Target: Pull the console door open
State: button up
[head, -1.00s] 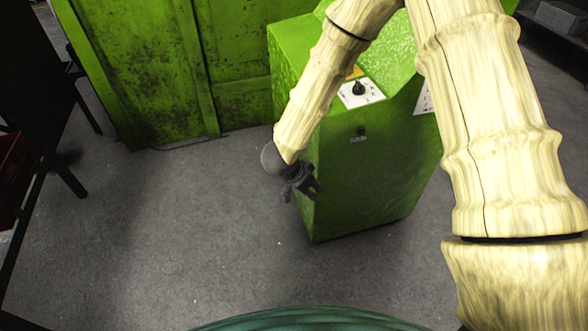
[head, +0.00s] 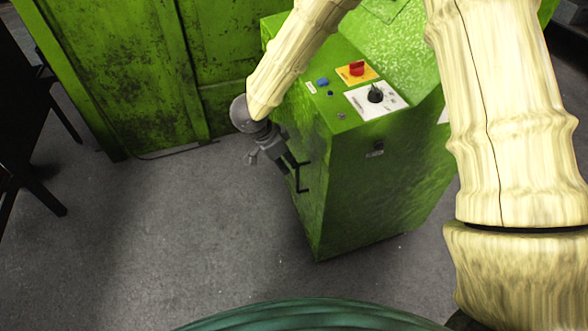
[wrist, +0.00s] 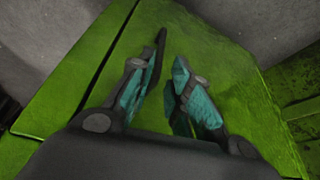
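The green console (head: 375,190) stands upright on the floor in the head view. Its door (wrist: 225,60) is the green panel in the wrist view, with a dark seam running along its left; it looks shut. A dark bar handle (wrist: 160,46) stands out from the door, and it also shows at the console's left side in the head view (head: 303,180). My gripper (head: 290,166) is beside that side. In the wrist view my gripper (wrist: 165,78) is open, its teal-padded fingers apart. The handle lies between them, close to the left finger; I cannot tell whether they touch.
The console top carries a red switch (head: 356,69), a blue button (head: 322,82) and a black knob (head: 375,93). A large green panelled wall (head: 110,75) stands behind. Dark furniture (head: 25,130) is at the left. The grey floor (head: 190,230) left of the console is clear.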

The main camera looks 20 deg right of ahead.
jog(key=b, duration=0.3)
send_over(297, 190)
jog(key=f, duration=0.9)
jog(key=shift+w+d+f, duration=0.1)
jog(key=shift+w+f, duration=0.2)
jog(key=shift+f, duration=0.1)
grip_shut()
